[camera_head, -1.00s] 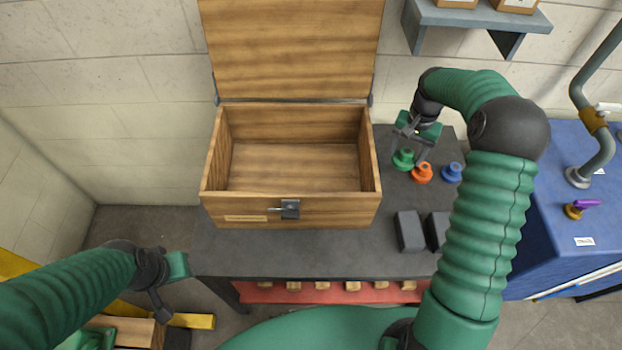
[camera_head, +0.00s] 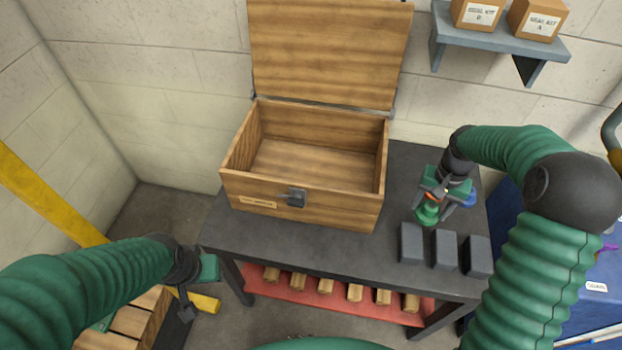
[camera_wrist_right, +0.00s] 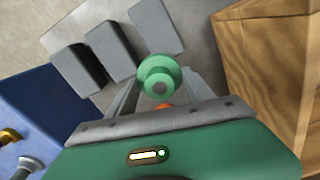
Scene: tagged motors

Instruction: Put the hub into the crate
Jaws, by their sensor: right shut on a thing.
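The green hub (camera_head: 428,213) is at the right part of the dark table, under my right gripper (camera_head: 432,207). In the right wrist view the green hub (camera_wrist_right: 160,76) sits between the two fingers, and the gripper is shut on it. I cannot tell if it is clear of the table. The wooden crate (camera_head: 300,206) stands open on the table, left of the gripper, with its lid raised and its inside empty. The crate's side (camera_wrist_right: 265,60) also shows in the right wrist view. My left gripper (camera_head: 200,275) hangs left of the table; its fingers are unclear.
An orange piece (camera_wrist_right: 163,106) shows partly behind the gripper, and a blue one (camera_head: 470,200) is partly hidden beside it. Several dark grey blocks (camera_head: 443,250) stand at the table's front right. A wall shelf (camera_head: 500,37) with boxes is above. The table's front left is clear.

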